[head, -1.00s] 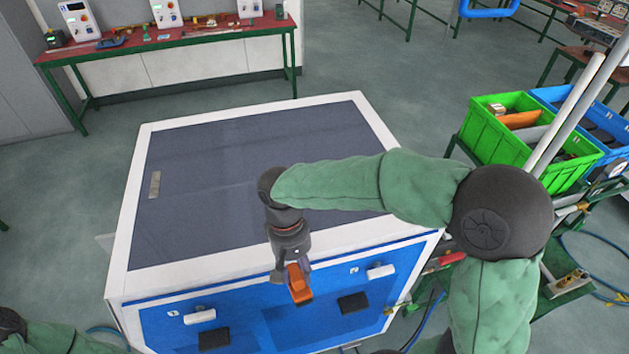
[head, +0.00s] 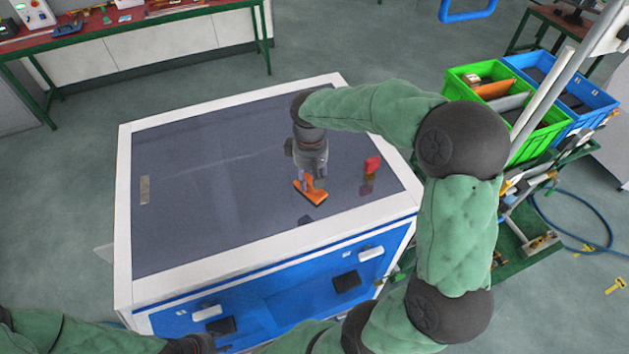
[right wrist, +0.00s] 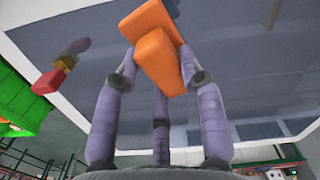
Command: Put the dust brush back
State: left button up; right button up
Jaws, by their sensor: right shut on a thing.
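My right gripper (head: 309,180) is shut on an orange piece (head: 318,196), which I take to be the dust brush; no bristles can be made out. It hangs above the dark, glossy top (head: 215,185) of the white and blue cabinet, right of its middle. In the right wrist view the orange piece (right wrist: 157,52) sits between the fingertips of the gripper (right wrist: 160,75). A small red object (head: 372,164) is on the cabinet top to the right. My left arm shows at the lower left, but its gripper is not visible.
A thin pale strip (head: 144,190) lies at the top's left side. A green crate (head: 476,133) and a blue crate (head: 590,118) stand at the right. A red bench (head: 125,21) is at the back left.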

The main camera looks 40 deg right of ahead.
jog(key=w+d+f, duration=0.1)
jog(key=f, duration=0.1)
jog(key=w+d+f, duration=0.1)
jog(key=f, duration=0.1)
jog(key=w+d+f+p, duration=0.1)
jog(key=f, duration=0.1)
jog(key=shift+d, duration=0.35)
jog(key=shift+w+f, duration=0.1)
jog(key=shift+f, duration=1.4)
jog(key=o, duration=1)
notch_tip(320, 180, up, 12)
jog(key=shift+r+b, duration=0.1)
jog(key=shift+b, duration=0.4)
